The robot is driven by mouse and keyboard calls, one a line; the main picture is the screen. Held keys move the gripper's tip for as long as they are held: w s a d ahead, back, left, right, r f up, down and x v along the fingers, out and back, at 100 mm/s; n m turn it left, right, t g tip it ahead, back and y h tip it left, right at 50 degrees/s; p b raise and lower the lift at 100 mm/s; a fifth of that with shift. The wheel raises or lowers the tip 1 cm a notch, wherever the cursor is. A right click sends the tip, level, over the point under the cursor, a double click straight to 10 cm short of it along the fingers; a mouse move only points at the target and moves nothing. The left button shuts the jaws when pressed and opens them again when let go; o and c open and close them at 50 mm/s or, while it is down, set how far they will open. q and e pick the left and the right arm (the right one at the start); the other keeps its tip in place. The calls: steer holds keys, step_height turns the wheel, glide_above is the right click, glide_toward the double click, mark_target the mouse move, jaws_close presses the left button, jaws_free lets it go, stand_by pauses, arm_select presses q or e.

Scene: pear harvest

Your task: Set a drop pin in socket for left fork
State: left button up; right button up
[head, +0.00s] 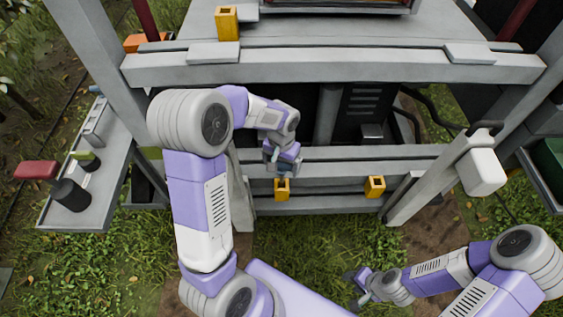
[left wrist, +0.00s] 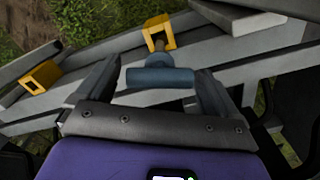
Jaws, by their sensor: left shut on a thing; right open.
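A drop pin (left wrist: 160,77) with a blue-grey T-shaped handle sits between the fingers of my left gripper (left wrist: 157,84), which is shut on it. Its short shaft points at the near yellow socket (left wrist: 158,32), and its end overlaps the socket in the left wrist view. I cannot tell how deep it is. In the head view my left gripper (head: 283,168) is just above the left yellow socket (head: 282,190) on the lower grey beam. The right yellow socket (head: 375,187) also shows in the left wrist view (left wrist: 40,77). My right gripper (head: 352,288) is open and empty over the grass.
A grey upper beam (head: 330,70) crosses above the lower beam, with another yellow socket (head: 227,22) on top. A side tray (head: 110,160) at the left carries a black cylinder (head: 70,195) and a red item (head: 36,170). A white box (head: 482,172) hangs at the right post.

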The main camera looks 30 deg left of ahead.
arm_select(q)
steer(key=b, duration=0.3)
glide_above(281, 182)
steer(key=shift+w+f, duration=0.15)
steer(key=shift+f, duration=1)
steer(key=shift+w+f, duration=0.15)
steer(key=shift+f, duration=0.95)
steer(key=shift+f+b, duration=1.3)
steer(key=shift+f, duration=0.35)
steer(key=o, duration=0.7)
steer(key=shift+o, duration=0.2)
steer(key=shift+r, duration=0.1)
steer(key=shift+r+p, duration=2.95)
steer(key=shift+r, duration=0.45)
